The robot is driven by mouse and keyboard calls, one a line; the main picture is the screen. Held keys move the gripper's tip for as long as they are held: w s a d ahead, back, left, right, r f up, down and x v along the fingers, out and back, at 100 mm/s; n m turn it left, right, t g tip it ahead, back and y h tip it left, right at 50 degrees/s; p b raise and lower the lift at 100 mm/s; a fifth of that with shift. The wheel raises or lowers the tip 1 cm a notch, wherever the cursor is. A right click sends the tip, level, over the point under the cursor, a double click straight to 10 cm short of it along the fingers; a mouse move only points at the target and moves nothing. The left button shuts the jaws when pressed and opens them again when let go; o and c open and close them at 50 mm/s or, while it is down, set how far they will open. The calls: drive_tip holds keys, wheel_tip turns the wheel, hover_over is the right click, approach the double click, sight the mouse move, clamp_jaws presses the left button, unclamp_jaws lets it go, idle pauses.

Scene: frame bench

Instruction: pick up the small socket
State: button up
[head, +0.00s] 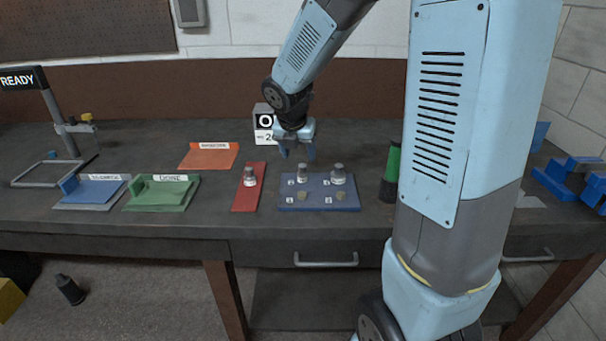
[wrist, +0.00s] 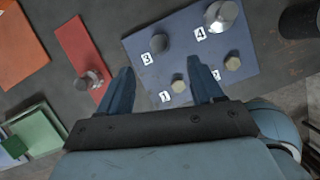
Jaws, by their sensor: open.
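Metal sockets stand upright on the blue mat (head: 320,205). The narrower one at the back left (head: 302,173) looks the smallest; it shows in the wrist view as a dark round top (wrist: 158,42) beside label 3. A wider socket (head: 338,174) stands to its right, by label 4 in the wrist view (wrist: 221,13). A third socket (head: 250,176) stands on the red strip. My gripper (head: 297,153) is open and empty, pointing down above the bench behind the mat. In the wrist view its fingers (wrist: 160,68) are spread, touching nothing I can make out.
Two hex pieces (head: 302,195) (head: 340,195) sit at the mat's front. The red strip (head: 240,203) lies left of it. A green-topped dark cylinder (head: 391,172) stands right of the mat. A green tray (head: 163,193), blue tray (head: 90,191) and orange tray (head: 209,156) lie left.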

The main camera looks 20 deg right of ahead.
sight(302, 167)
drive_tip(key=shift+x, duration=4.7)
drive_tip(key=shift+w+d, duration=0.1)
drive_tip(key=shift+w, duration=0.05)
drive_tip(key=shift+c, duration=0.2)
drive_tip(key=c, duration=1.1)
drive_tip(key=shift+r, duration=0.2)
